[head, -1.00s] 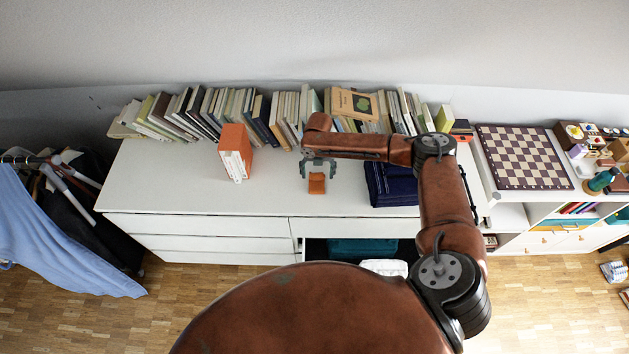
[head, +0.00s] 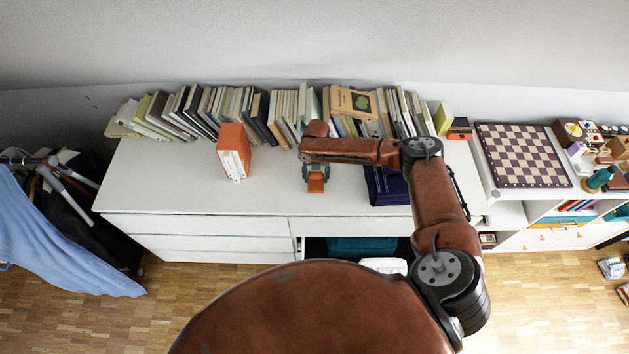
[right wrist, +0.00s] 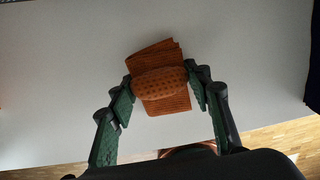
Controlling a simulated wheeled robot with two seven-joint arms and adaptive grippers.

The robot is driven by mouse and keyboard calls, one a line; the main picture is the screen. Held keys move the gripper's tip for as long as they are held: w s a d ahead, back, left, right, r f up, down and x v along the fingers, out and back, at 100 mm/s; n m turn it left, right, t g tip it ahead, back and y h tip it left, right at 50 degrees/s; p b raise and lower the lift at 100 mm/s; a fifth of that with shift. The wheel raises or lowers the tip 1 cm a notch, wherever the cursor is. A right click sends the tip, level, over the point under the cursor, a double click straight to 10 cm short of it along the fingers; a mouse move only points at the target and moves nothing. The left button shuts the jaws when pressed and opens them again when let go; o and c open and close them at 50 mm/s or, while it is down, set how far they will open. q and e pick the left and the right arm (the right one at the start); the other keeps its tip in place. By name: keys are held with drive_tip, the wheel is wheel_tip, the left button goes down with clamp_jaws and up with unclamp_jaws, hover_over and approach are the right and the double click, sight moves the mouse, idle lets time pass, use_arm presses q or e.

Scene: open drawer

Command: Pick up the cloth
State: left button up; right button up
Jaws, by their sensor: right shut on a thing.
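The cloth (head: 315,186) is a small folded orange piece on the white dresser top (head: 255,195). In the right wrist view the cloth (right wrist: 160,78) has a dotted band across it and lies between the fingers. My right gripper (head: 315,176) is over the cloth, pointing down. Its green fingers (right wrist: 160,83) close on the cloth from both sides in the right wrist view. The cloth is at or very near the dresser surface; any gap beneath it cannot be told. My left gripper is not in view.
Several books (head: 235,110) line the back of the dresser. Orange-covered books (head: 233,152) stand to the left. Folded dark blue fabric (head: 386,187) lies to the right. An open drawer (head: 345,245) below the top holds teal and white fabric. A chessboard (head: 520,155) is farther right.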

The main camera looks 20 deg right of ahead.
sight(316, 174)
drive_tip(key=shift+c, duration=0.4)
drive_tip(key=shift+w+r, duration=0.1)
drive_tip(key=shift+r, duration=0.25)
wheel_tip(316, 174, up, 3)
drive_tip(key=shift+f, duration=0.15)
drive_tip(key=s+r, duration=0.5)
drive_tip(key=shift+a+r, duration=0.2)
drive_tip(key=shift+a, duration=0.05)
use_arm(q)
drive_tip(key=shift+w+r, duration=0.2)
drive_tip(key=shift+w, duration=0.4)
use_arm(e)
drive_tip(key=s+a+r, duration=0.1)
drive_tip(key=s+r, duration=0.3)
drive_tip(key=s, duration=0.5)
drive_tip(key=shift+a, duration=0.1)
